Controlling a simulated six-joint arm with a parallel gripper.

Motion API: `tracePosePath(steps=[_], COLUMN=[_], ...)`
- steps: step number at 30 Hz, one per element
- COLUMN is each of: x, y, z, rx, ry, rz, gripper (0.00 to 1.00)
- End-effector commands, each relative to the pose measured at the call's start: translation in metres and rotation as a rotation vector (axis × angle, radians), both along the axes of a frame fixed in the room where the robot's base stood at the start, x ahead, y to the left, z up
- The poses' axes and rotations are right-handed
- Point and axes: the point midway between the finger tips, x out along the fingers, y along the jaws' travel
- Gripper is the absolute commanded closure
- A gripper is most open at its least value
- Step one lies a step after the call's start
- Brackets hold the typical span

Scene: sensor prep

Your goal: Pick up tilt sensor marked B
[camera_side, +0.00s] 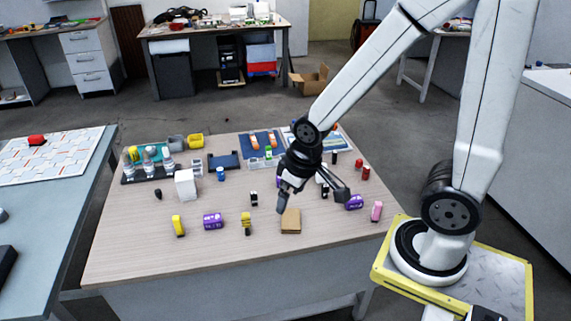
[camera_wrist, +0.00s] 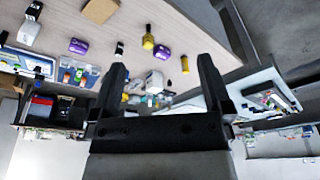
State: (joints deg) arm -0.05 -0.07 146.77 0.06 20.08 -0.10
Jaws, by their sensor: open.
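No letter B can be read in either view, so I cannot tell which part is the tilt sensor. Small parts on the wooden table (camera_side: 130,250) include a purple block (camera_side: 213,221) at front left, another purple block (camera_side: 354,202) at right, a yellow part (camera_side: 178,226), a yellow-and-black part (camera_side: 246,223) and a small black-and-white part (camera_side: 254,199). My gripper (camera_side: 312,199) is open and empty above the table's right half, near a tan block (camera_side: 291,227). The wrist view shows its two spread fingers (camera_wrist: 162,72) with the parts beyond. My gripper hides some parts behind it.
A white box (camera_side: 185,184), a blue cylinder (camera_side: 221,174), a yellow bin (camera_side: 196,141) and a bottle rack stand at back left. Red cylinders (camera_side: 366,172) and a pink part (camera_side: 377,211) lie at right. The table's front strip is clear.

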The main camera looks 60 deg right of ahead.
Motion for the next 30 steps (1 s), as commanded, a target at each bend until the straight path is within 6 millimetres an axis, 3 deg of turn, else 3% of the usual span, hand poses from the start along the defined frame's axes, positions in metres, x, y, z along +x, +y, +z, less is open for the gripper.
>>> tracePosePath(steps=[22, 30], x=[0.002, 0.016], y=[0.000, 0.001], z=[0.000, -0.009], rx=[0.004, 0.080], ry=[0.002, 0.064], rz=[-0.010, -0.163], gripper=[0.00, 0.00])
